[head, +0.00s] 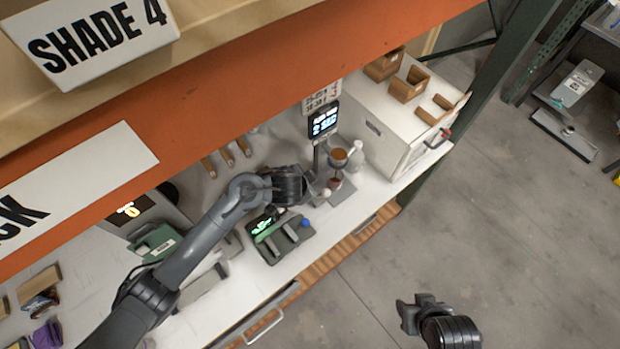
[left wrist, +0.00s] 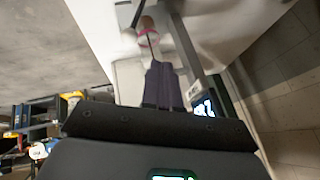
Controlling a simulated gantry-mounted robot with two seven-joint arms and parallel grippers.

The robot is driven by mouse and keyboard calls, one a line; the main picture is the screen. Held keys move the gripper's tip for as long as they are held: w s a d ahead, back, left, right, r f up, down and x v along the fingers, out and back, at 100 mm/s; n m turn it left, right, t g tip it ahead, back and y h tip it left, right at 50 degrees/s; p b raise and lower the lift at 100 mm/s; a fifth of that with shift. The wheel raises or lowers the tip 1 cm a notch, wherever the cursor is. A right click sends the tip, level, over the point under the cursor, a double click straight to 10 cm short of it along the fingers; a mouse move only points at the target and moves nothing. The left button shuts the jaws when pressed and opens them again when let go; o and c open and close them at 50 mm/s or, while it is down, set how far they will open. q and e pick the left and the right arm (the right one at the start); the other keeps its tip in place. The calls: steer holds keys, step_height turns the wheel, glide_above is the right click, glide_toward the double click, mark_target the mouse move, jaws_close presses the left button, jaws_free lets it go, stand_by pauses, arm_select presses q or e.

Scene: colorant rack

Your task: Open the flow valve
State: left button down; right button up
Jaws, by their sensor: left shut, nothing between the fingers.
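A stand with a brown-filled funnel (head: 339,155) and a dark red part (head: 335,183) below it stands on the white counter, beside a small screen on a post. The flow valve itself is too small to make out. My left gripper (head: 318,190) is shut and empty, just left of the stand; its tips are hard to see in the head view. In the left wrist view its dark fingers (left wrist: 163,86) are together, pointing at a blurred pale round part with a pink band (left wrist: 149,32). I cannot tell whether they touch. My right gripper (head: 412,310) is over the floor, away from the counter.
An orange shelf beam (head: 250,75) crosses above.

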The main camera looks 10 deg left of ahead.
arm_select(q)
steer(key=shift+v, duration=1.05)
steer(key=shift+s+f, duration=0.1)
steer(key=s+f+n+g+p, duration=0.1)
steer(key=s+f+n+g, duration=0.1)
steer(key=s+f, duration=0.5)
steer(key=s+f+n+g+p, duration=0.1)
steer(key=s+f, duration=0.3)
steer(key=s, duration=0.8)
steer(key=s+a+r+n+y, duration=0.1)
steer(key=s+a+r+n, duration=0.4)
steer(key=s+a+r, duration=0.3)
steer(key=a+r, duration=0.4)
steer(key=a, duration=0.2)
steer(key=shift+a+r+y, duration=0.25)
steer(key=shift+y, duration=0.05)
steer(key=shift+s, duration=0.1)
